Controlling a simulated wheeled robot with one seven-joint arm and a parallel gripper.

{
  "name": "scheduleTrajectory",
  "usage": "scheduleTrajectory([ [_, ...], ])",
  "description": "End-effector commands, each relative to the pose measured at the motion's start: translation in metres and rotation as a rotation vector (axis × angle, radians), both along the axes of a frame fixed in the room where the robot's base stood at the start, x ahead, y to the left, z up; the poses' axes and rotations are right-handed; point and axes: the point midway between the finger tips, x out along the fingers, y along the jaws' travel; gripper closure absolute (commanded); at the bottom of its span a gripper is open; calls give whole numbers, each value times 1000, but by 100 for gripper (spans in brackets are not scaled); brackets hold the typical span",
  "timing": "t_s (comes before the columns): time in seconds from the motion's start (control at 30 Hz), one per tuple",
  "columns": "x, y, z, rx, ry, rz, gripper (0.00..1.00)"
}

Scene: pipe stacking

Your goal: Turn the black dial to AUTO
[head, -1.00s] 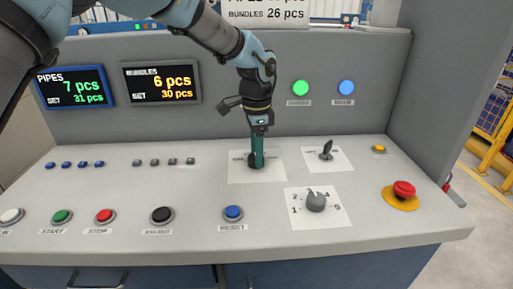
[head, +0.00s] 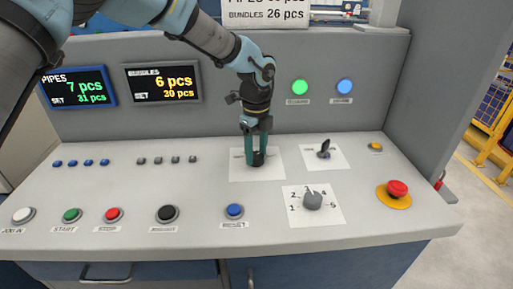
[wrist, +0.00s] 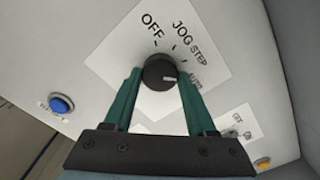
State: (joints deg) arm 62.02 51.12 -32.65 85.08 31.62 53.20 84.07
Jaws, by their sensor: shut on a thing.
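The black dial (wrist: 154,66) sits on a white label plate (wrist: 125,60) marked OFF, JOG, STEP and AUTO. It also shows in the head view (head: 257,160) at the middle of the console. Its white mark points right and slightly down in the wrist view, toward the AUTO label (wrist: 195,80). My gripper (wrist: 158,76) points down at the dial and is shut on it, one green finger on each side. In the head view my gripper (head: 256,159) stands over the plate, and the fingers partly hide the dial.
A black switch (head: 324,149) stands to the right on its own plate. A grey numbered dial (head: 312,201) is nearer the front. A blue button (head: 234,211) sits front left of it, and a red emergency stop (head: 397,188) is at the right. The console's back panel (head: 215,122) rises behind.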

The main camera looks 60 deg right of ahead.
Motion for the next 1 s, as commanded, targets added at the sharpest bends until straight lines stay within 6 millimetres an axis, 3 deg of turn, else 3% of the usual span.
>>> scheduleTrajectory([
  [0.4,0,0,1,-1,0,-199,99],
  [0.97,0,0,0,-1,-1,-232,99],
  [1.0,0,0,0,-1,-1,-232,42],
])
